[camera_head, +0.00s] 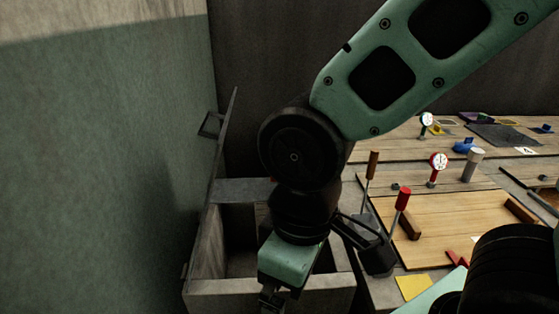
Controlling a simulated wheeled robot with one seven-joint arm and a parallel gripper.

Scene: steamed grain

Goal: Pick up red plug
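I cannot make out with certainty which red thing is the red plug. A flat red piece (457,258) lies on the wooden workbench at lower right, partly hidden by my arm. A red-handled tool (402,199) stands upright in a dark holder (377,257), and a red gauge (437,168) with a white dial stands farther back. My gripper (270,304) points down over the front edge of an open wooden box, left of these red things. Its fingertips run off the bottom of the picture, so its opening and anything in it are hidden.
The open wooden box (197,294) has a raised lid (224,150) beside the green wall at left. The workbench holds a wooden board (455,218), a yellow square (413,287), a grey cylinder (472,165) and a second gauge (426,121). The board's middle is clear.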

